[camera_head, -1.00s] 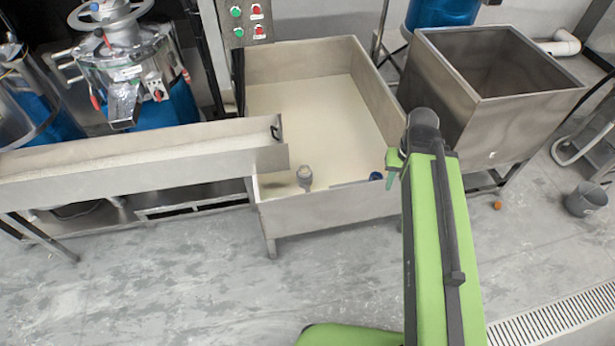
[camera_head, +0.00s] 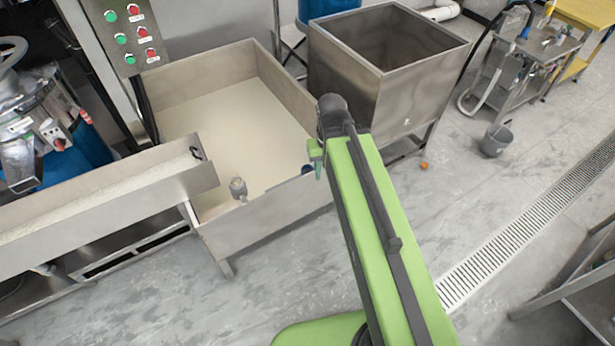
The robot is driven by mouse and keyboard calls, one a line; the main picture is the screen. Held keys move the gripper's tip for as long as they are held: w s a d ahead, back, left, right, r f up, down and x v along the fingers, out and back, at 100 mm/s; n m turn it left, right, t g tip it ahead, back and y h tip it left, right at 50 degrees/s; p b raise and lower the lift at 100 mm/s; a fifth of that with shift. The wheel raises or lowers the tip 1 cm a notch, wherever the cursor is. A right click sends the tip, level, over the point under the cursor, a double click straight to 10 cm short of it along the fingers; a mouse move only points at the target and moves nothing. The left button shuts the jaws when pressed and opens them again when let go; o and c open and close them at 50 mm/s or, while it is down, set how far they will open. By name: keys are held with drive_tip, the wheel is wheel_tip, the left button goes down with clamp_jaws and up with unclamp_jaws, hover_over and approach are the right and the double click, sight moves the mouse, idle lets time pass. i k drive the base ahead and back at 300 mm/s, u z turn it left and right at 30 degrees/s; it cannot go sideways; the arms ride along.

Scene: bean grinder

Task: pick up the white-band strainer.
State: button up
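I cannot make out a white-band strainer in the head view. My green and dark arm rises from the bottom middle to a dark joint in front of the tanks. A small green part of it shows at the joint's left. My gripper's fingers are not visible, so what they hold cannot be told.
A wide, low steel tank (camera_head: 262,205) with pale contents stands left of my arm. A deep steel bin (camera_head: 365,85) stands behind it. A grey bucket (camera_head: 495,141) and a small orange object (camera_head: 424,165) are on the floor. A cluttered steel table (camera_head: 545,48) is at upper right.

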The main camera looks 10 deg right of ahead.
sight(236, 183)
drive_tip(key=u, duration=1.45)
drive_tip(key=i, duration=0.85)
drive_tip(key=u, duration=0.6)
drive_tip(key=k, duration=0.7)
drive_tip(key=z, duration=0.2)
drive_tip(key=i, duration=0.7)
drive_tip(key=u, duration=0.05)
